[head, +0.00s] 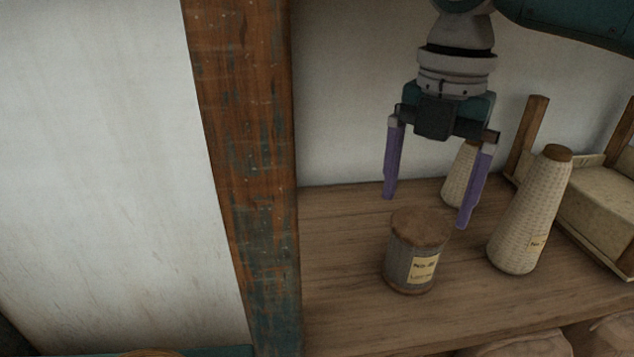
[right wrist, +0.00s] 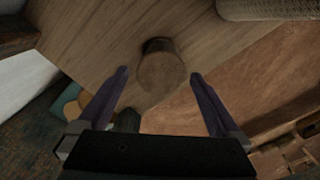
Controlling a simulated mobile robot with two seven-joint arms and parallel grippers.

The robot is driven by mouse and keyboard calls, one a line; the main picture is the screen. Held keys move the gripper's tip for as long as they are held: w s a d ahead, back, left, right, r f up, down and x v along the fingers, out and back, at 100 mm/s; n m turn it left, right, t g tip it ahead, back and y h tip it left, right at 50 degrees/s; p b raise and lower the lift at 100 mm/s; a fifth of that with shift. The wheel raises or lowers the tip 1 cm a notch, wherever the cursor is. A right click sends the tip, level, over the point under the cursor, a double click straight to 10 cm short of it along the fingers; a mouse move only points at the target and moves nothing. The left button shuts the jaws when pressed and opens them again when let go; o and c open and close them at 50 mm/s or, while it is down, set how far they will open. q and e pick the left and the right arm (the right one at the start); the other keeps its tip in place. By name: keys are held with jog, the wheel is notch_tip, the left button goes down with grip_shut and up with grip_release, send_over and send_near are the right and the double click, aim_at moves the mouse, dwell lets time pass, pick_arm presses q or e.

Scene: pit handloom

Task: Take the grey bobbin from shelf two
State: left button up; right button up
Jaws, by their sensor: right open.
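The grey bobbin (head: 402,262) stands upright on the wooden shelf (head: 340,225), with brown wooden ends and a yellowish label facing front right. My right gripper (head: 425,212) is open, pointing down, its two purple fingers spread above and slightly behind the bobbin's top. It appears apart from the bobbin, though the right finger overlaps near the top's edge in the head view. In the right wrist view the bobbin's round brown top (right wrist: 161,73) sits ahead of and between the open fingertips (right wrist: 159,75). My left gripper is not in view.
A tall pale cone (head: 530,215) with a label stands just right of the bobbin. Another pale cone (head: 457,178) is behind the right finger. A wooden rack with a pale block (head: 600,200) is at the right. A worn post (head: 245,150) bounds the shelf's left side.

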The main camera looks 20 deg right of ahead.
aim_at(415, 246)
jog(key=f, duration=0.2)
jog(key=shift+s+f, duration=0.4)
jog(key=f, duration=0.1)
jog(key=f+b, duration=0.1)
jog(key=f, duration=0.3)
jog(key=shift+a+f, duration=0.25)
jog(key=shift+a, duration=0.05)
jog(key=c, duration=1.2)
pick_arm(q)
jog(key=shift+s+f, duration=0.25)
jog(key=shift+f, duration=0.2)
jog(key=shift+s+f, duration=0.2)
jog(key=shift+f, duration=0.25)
pick_arm(e)
jog(key=shift+r, duration=0.15)
